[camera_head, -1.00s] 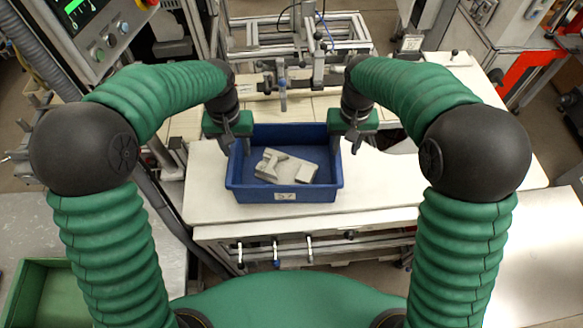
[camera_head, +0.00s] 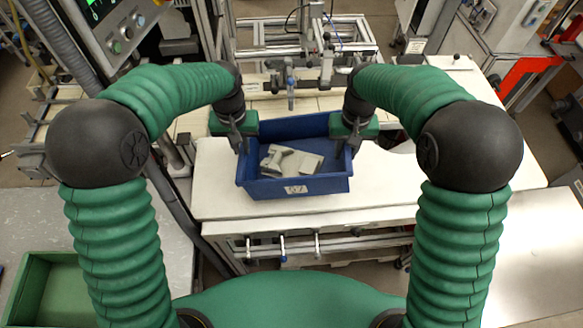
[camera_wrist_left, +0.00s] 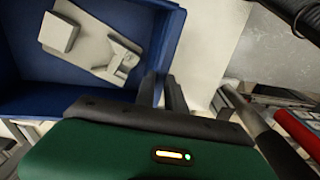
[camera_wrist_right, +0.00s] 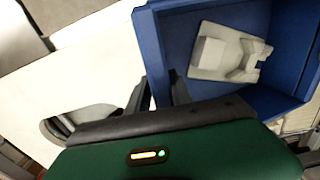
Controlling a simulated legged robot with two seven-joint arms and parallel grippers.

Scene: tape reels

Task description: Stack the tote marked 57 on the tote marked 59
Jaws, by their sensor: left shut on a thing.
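A blue tote (camera_head: 296,189) with a front label that appears to read 57 is between my grippers over the white bench. Grey-beige parts (camera_head: 290,162) lie inside it. My left gripper (camera_head: 241,147) is shut on the tote's left wall, and my right gripper (camera_head: 350,148) is shut on its right wall. The wrist views show the tote walls (camera_wrist_left: 168,50) (camera_wrist_right: 150,50) at the fingers. The tote looks slightly turned; I cannot tell if it is clear of the bench. A green tote (camera_head: 28,285) stands at lower left; no mark on it is readable.
The white bench (camera_head: 400,190) has free room right of the blue tote. A metal fixture (camera_head: 300,70) stands behind it. A control panel (camera_head: 120,25) stands at upper left. A grey table surface (camera_head: 170,225) lies at left beside the green tote.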

